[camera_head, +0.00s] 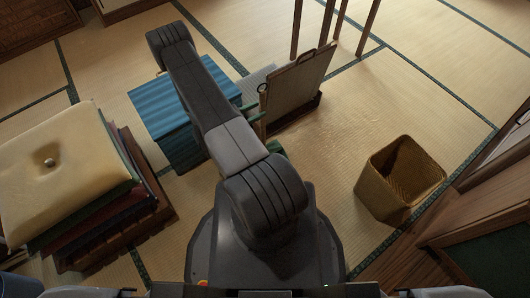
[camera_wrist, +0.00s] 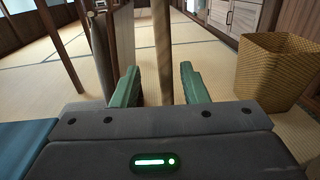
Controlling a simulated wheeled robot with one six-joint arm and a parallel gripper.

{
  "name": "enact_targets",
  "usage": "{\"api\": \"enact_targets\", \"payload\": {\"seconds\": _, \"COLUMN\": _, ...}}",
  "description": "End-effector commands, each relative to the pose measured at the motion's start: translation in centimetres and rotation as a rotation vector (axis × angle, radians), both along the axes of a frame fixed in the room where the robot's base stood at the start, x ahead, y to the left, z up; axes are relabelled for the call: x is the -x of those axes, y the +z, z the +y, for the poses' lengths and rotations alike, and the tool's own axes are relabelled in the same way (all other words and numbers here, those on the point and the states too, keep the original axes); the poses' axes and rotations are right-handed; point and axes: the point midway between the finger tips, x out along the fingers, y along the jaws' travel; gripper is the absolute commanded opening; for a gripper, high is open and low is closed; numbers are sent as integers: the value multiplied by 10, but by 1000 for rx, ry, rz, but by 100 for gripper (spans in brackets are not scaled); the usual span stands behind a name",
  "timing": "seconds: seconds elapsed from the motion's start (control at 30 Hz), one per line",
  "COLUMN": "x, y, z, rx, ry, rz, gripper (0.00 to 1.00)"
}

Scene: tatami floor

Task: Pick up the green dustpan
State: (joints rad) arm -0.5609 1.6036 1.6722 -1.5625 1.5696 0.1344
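I cannot make out a green dustpan in either view. My gripper (camera_wrist: 160,92) shows in the wrist view with its two green fingers apart. A light wooden pole (camera_wrist: 163,45) stands upright between or just beyond the fingers, with a gap visible on each side. Its lower end is hidden behind the gripper body. In the head view my arm hides most of the gripper; only small green parts show beside it.
A brown upright panel (camera_head: 298,88) stands just beyond my gripper. A blue ribbed block (camera_head: 155,100) is left of my arm, and stacked cushions (camera_head: 60,185) are further left. A woven basket (camera_head: 385,190) stands right. Tatami between the panel and basket is clear.

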Motion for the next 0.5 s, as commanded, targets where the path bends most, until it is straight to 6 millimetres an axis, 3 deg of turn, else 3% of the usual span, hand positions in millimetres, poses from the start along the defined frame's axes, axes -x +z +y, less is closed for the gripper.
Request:
{"api": "enact_targets", "payload": {"seconds": 0.23, "x": -11, "y": -4, "z": -30, "rx": 1, "ry": -5, "rz": -1, "gripper": 40}}
{"api": "enact_targets", "payload": {"seconds": 0.5, "x": -20, "y": -3, "z": -42, "rx": 0, "ry": 0, "rz": 0, "gripper": 40}}
